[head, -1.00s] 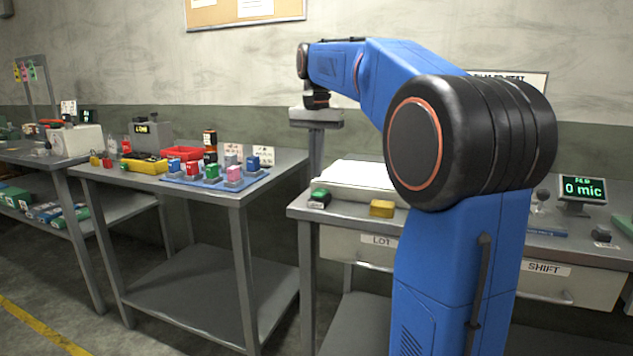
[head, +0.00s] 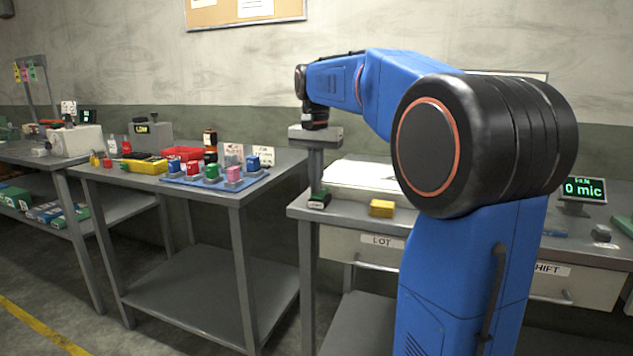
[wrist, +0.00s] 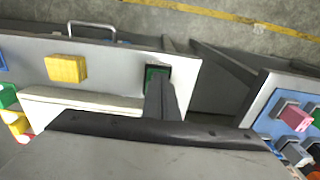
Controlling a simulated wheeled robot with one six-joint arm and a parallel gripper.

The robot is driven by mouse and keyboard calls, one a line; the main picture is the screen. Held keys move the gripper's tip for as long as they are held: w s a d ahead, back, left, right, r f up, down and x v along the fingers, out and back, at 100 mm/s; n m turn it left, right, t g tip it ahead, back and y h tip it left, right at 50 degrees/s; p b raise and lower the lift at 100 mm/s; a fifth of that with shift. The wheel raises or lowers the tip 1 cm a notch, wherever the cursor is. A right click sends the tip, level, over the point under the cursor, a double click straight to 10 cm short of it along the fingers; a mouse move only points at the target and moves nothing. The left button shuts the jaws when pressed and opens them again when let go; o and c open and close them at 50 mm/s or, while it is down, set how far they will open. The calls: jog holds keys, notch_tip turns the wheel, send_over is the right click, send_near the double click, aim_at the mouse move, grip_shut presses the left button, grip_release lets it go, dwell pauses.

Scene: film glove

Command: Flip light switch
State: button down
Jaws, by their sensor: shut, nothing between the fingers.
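A small green switch in a dark housing (head: 319,199) sits at the left front corner of the right-hand bench; I take it for the light switch. It also shows in the wrist view (wrist: 157,72), partly covered by my fingers. My gripper (head: 317,188) is shut and empty, pointing straight down, with its tips at the switch. The wrist view shows the fingertips (wrist: 158,84) over the near part of the green switch. I cannot tell whether they touch it.
A yellow block (head: 381,208) sits just right of the switch, with a pale flat slab (head: 358,178) behind. A screen (head: 583,189) reading "0 mic" stands at the right. The left bench holds a blue mat (head: 200,182) with several coloured blocks, across a gap.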

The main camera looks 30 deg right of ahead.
jog(key=shift+w+d, duration=0.1)
jog(key=shift+w+d+r, duration=0.2)
jog(key=shift+w+d, duration=0.25)
jog(key=shift+d, duration=0.15)
notch_tip(320, 180, up, 14)
jog(key=s+a, duration=0.1)
jog(key=a, duration=0.1)
jog(key=shift+s, duration=0.25)
dwell(0.4)
jog(key=shift+f, duration=0.1)
dwell(0.3)
